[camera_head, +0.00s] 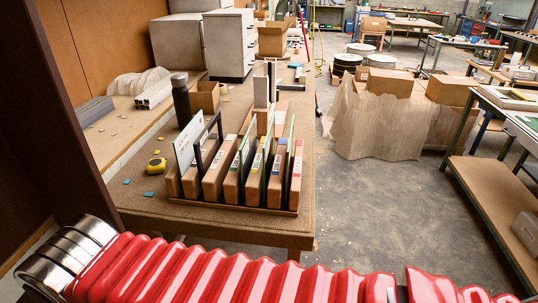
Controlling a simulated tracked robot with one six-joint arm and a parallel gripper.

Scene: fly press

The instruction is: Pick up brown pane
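A wooden rack (232,208) stands on the near end of the brown workbench. It has several upright brown blocks with coloured labels. Several thin panes stand upright between the blocks, seen nearly edge-on. A pale pane (186,141) is at the left end, and dark green-edged panes (289,142) stand toward the right. I cannot tell for sure which one is the brown pane; the brown blocks partly hide the panes. My red ribbed arm crosses the bottom of the picture, in front of the bench. My gripper is not in view.
A black bottle (181,101), a yellow tape measure (156,165) and a small open cardboard box (205,97) are on the bench left of and behind the rack. A dark upright panel borders the left. Open floor (390,205) lies right of the bench.

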